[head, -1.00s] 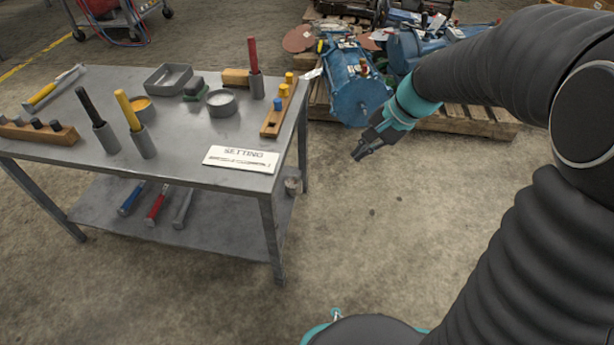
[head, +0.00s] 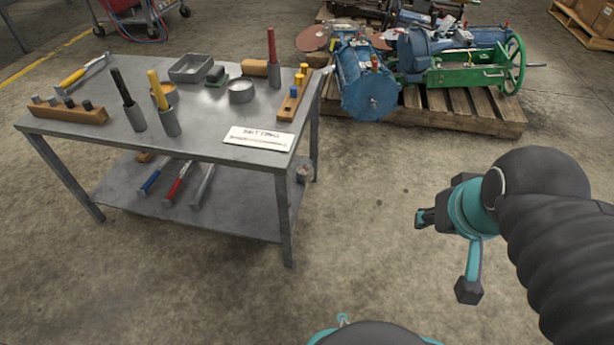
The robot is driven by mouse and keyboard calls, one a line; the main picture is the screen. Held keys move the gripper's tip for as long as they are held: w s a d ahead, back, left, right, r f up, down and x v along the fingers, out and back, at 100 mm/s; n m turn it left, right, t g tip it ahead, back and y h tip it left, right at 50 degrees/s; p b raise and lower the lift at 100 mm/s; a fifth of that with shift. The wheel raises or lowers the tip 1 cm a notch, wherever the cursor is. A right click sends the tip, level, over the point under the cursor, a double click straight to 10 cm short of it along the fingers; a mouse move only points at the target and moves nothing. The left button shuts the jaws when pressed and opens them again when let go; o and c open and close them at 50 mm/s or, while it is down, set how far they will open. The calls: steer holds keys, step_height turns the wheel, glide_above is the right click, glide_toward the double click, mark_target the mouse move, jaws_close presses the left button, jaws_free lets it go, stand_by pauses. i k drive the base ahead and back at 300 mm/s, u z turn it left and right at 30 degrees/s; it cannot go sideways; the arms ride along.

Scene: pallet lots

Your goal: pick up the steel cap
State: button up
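Several small dark grey caps, perhaps of steel, stand in a wooden rack (head: 75,116) at the left end of the grey metal table (head: 215,138). One such grey cap (head: 87,105) is at the rack's right end. I cannot tell which one is the steel cap. A second wooden rack (head: 287,112) at the table's right edge holds yellow caps (head: 299,79) and a blue cap (head: 294,91). My gripper (head: 423,218) is over the floor right of the table, well apart from all of these. Its fingers are too small and side-on to show whether they are open.
The table also bears upright handles in grey holders (head: 169,122), a round grey dish (head: 241,97), a grey tray (head: 192,75) and a white sign (head: 258,138). Hammers lie on its lower shelf (head: 230,222). A loaded pallet (head: 470,120) stands behind. The floor between is clear.

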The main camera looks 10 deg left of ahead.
mark_target(304, 171)
steer(key=u, duration=0.3)
steer(key=k, duration=0.2)
steer(key=z, duration=0.95)
steer(key=i, duration=0.8)
steer(key=u, duration=0.65)
